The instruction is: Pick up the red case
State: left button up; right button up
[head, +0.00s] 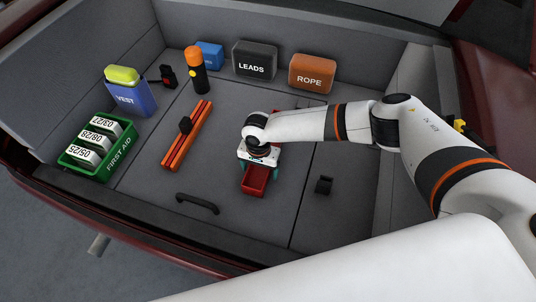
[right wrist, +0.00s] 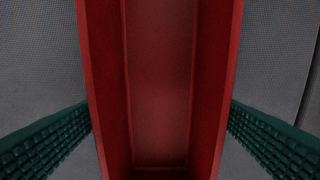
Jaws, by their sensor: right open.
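The red case (head: 256,180) is an open-topped, long red box on the grey floor of the car boot, in the middle of the head view. My right arm and wrist hide part of it. In the right wrist view the red case (right wrist: 160,90) fills the middle, with its walls and empty inside showing. My right gripper (right wrist: 160,135) is open, with one dark green ribbed finger on each side of the case. Dark gaps of floor show beside the walls; I cannot tell whether the fingers touch them. My left gripper is in neither view.
Left are the first aid crate (head: 72,158), blue vest box (head: 142,98), orange bars (head: 187,135) and an orange-black torch (head: 195,70). Behind are leads (head: 254,66) and rope (head: 312,76) cases. A black handle (head: 198,203) and latch (head: 323,185) sit in front on the floor.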

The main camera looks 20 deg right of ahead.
jog(key=c, duration=1.2)
